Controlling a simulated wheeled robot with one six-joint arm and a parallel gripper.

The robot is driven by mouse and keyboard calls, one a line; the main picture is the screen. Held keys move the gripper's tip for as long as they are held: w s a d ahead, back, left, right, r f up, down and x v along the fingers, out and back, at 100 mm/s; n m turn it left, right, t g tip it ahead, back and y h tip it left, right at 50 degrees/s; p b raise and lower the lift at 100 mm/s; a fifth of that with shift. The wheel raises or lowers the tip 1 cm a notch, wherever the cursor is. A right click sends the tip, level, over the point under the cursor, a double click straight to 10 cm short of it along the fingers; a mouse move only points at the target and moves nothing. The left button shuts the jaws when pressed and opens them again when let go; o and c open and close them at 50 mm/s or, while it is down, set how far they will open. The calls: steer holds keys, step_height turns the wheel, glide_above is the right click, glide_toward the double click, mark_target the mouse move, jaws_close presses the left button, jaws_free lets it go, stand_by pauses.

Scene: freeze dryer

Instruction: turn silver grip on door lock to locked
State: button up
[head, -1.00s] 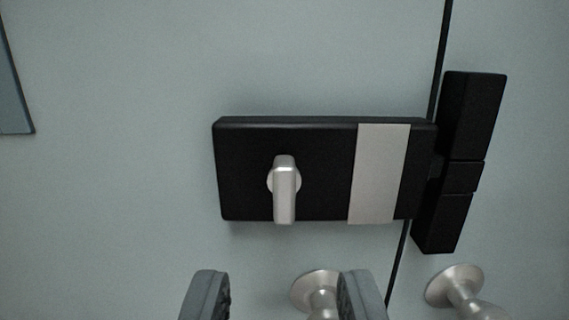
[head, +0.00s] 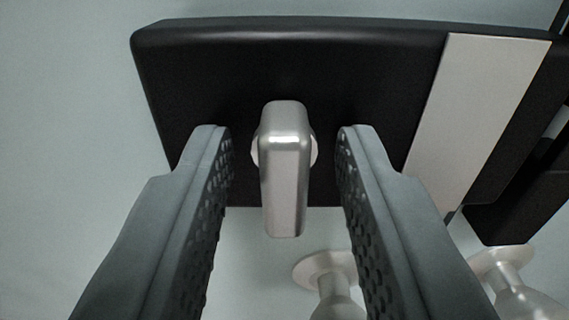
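The silver grip (head: 285,185) stands out from the black door lock (head: 330,60) and points down in the head view. A pale band (head: 475,110) crosses the right part of the lock. My gripper (head: 285,145) is open, with one grey finger on each side of the silver grip. Gaps show between the grip and both fingers, so neither seems to touch it. The fingers hide parts of the lock's lower edge.
Two silver door knobs (head: 330,280) and (head: 510,285) stick out below the lock, the left one close behind my right finger. A black catch piece (head: 520,195) sits at the right, past the door seam. The pale door is bare at the left.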

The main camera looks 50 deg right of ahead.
jaws_close()
steer(key=shift+m, duration=0.4)
steer(key=m, duration=0.2)
steer(key=shift+m, duration=0.4)
steer(key=m, duration=0.3)
steer(key=shift+s+m, duration=0.1)
steer(key=shift+m, duration=0.2)
steer(key=m, duration=0.5)
steer(key=shift+d+f, duration=0.1)
steer(key=shift+f, duration=0.05)
steer(key=m, duration=0.5)
steer(key=shift+s+f, duration=0.1)
steer(key=shift+m, duration=0.5)
